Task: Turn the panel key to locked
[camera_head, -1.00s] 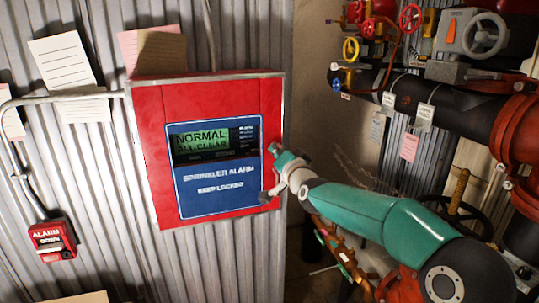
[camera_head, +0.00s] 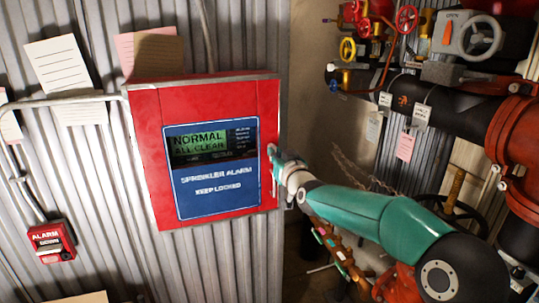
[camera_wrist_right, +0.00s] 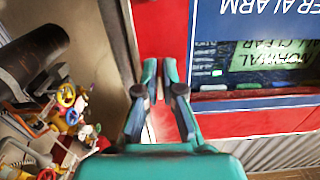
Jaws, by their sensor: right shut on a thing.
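The red alarm panel (camera_head: 147,150) hangs on the corrugated wall in the head view. Its blue face (camera_head: 215,205) reads "SPRINKLER ALARM KEEP LOCKED", and its green display (camera_head: 200,141) reads "NORMAL ALL CLEAR". My right gripper (camera_head: 273,168) is at the panel's right edge. The panel also shows upside down in the wrist view (camera_wrist_right: 262,122), where my right gripper's fingers (camera_wrist_right: 158,75) are close together at its red side. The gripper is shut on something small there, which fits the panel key. The fingers hide the key, so its angle cannot be told. My left gripper is out of view.
A red alarm call box (camera_head: 50,243) is on the wall at lower left, with a grey conduit (camera_head: 70,97) running to the panel. Paper notes (camera_head: 60,62) hang above. Black pipework (camera_head: 440,105) with valves and a grey handwheel (camera_head: 478,33) fills the right side.

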